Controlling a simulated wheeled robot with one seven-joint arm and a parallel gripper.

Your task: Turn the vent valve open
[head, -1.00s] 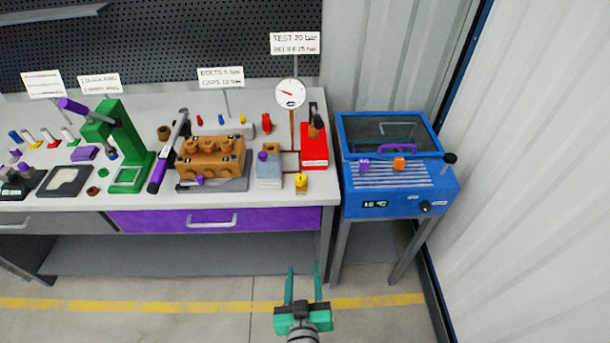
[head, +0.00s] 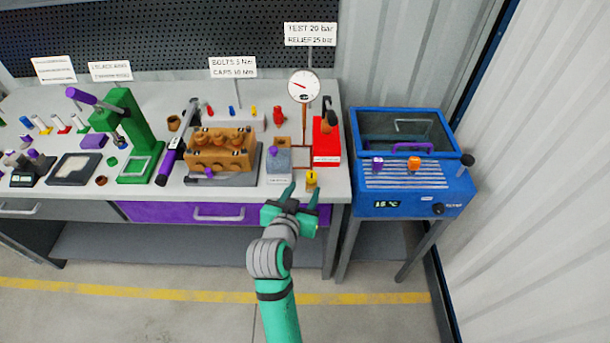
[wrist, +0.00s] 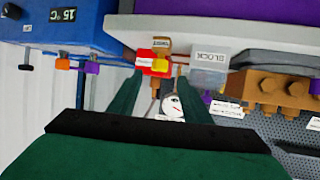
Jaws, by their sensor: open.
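A small yellow knob (head: 312,179) at the front edge of the bench, beside the pump fittings, looks like the vent valve. It also shows in the wrist view (wrist: 160,64), between the lines of my two fingers and beyond their tips. My gripper (head: 301,193) is open and empty at the bench's front edge, just in front of the knob and slightly left of it. In the wrist view my green fingers (wrist: 158,80) are spread apart, and no contact with the knob shows. The knob's turn position is too small to tell.
A grey block (head: 279,160) stands left of the knob and a red hand pump (head: 327,146) behind it. A round gauge (head: 304,86) rises behind. The orange-brown pump body (head: 220,152) is further left. A blue heater box (head: 415,190) stands right, across a narrow gap.

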